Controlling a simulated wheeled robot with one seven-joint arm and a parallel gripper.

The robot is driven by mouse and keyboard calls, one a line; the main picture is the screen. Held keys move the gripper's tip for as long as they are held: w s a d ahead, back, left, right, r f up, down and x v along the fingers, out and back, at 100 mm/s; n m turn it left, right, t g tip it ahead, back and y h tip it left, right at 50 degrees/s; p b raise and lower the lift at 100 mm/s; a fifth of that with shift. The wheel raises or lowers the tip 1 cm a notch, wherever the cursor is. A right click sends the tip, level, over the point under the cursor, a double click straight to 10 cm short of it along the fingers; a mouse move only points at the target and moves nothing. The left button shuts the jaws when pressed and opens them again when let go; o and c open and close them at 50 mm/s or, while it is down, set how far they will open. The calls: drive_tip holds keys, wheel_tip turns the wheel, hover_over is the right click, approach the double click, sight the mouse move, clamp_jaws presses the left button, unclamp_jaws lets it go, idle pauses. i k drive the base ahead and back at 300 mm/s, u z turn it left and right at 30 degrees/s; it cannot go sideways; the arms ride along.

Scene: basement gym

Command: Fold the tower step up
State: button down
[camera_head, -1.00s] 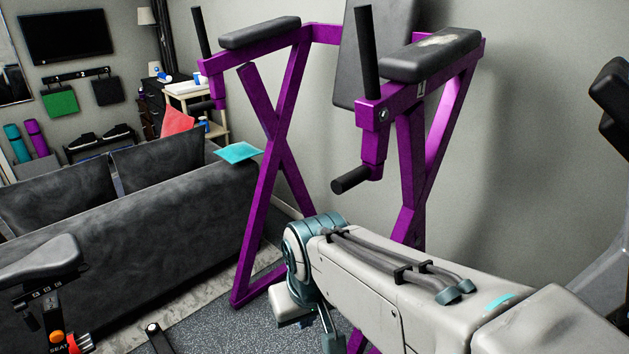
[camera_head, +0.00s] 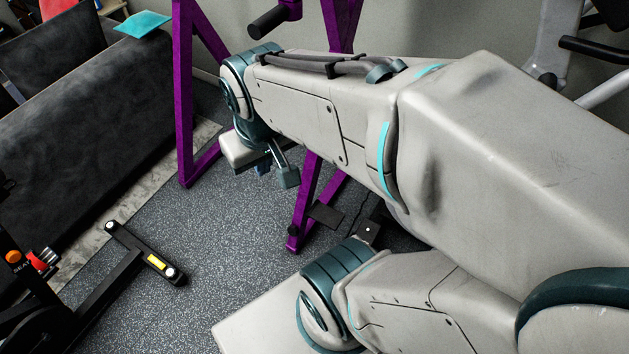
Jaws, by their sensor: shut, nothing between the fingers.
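My gripper (camera_head: 277,172) hangs below the wrist, left of and above the plate in the picture. It looks shut and empty, apart from the plate. The wrist partly hides the fingers.
A dark sofa (camera_head: 90,130) stands at left with a cyan item (camera_head: 142,24) on its top. An exercise bike's black foot bar (camera_head: 145,253) lies at lower left. Another grey machine (camera_head: 553,45) stands at upper right. Speckled floor (camera_head: 205,225) between is clear.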

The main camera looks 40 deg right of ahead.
sight(332, 218)
drive_tip(key=k, duration=0.25)
drive_tip(key=z, duration=1)
